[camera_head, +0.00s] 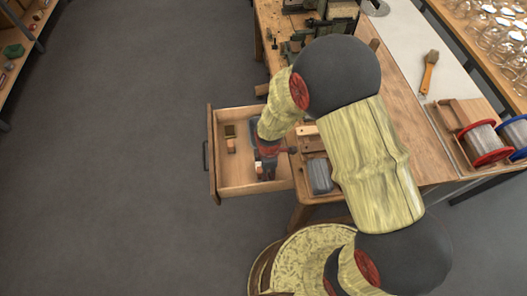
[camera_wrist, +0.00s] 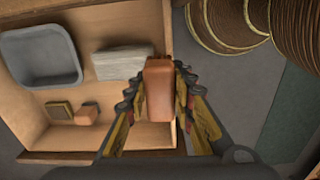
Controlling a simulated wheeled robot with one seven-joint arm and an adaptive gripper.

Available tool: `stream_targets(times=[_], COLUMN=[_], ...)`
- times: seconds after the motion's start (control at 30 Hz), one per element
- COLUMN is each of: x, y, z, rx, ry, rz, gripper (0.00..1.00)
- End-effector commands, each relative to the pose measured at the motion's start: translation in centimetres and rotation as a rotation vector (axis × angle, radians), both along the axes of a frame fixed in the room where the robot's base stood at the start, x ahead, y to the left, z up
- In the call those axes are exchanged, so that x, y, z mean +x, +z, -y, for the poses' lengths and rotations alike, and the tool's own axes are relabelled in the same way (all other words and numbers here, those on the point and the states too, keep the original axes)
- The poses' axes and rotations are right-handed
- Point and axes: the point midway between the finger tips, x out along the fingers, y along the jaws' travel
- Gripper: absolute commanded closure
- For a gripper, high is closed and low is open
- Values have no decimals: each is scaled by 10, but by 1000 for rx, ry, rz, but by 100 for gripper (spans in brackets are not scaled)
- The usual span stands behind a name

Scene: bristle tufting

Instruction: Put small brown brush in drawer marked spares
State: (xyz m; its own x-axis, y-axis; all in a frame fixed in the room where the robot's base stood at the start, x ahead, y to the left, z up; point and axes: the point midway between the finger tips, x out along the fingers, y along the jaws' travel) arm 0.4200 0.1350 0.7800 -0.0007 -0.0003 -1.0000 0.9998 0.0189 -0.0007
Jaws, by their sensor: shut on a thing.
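An olive-yellow block (camera_wrist: 60,109) and a small orange-brown block (camera_wrist: 86,114) lie side by side in the drawer. No "spares" marking is readable.
The wrist view shows a grey tray (camera_wrist: 40,56) and a pale block (camera_wrist: 123,62) beyond the blocks. The bench holds a wooden-handled brush (camera_head: 429,72) and wire spools (camera_head: 484,142). Floor left of the drawer is clear.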

Motion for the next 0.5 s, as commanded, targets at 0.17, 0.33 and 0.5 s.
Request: stream_targets(times=[0.17, 0.33, 0.5], x=[11, 34, 59], y=[-8, -26, -43], z=[-11, -39, -67], rx=[0, 0, 0], ry=[44, 44, 43], rz=[0, 0, 0], gripper=[100, 100, 100])
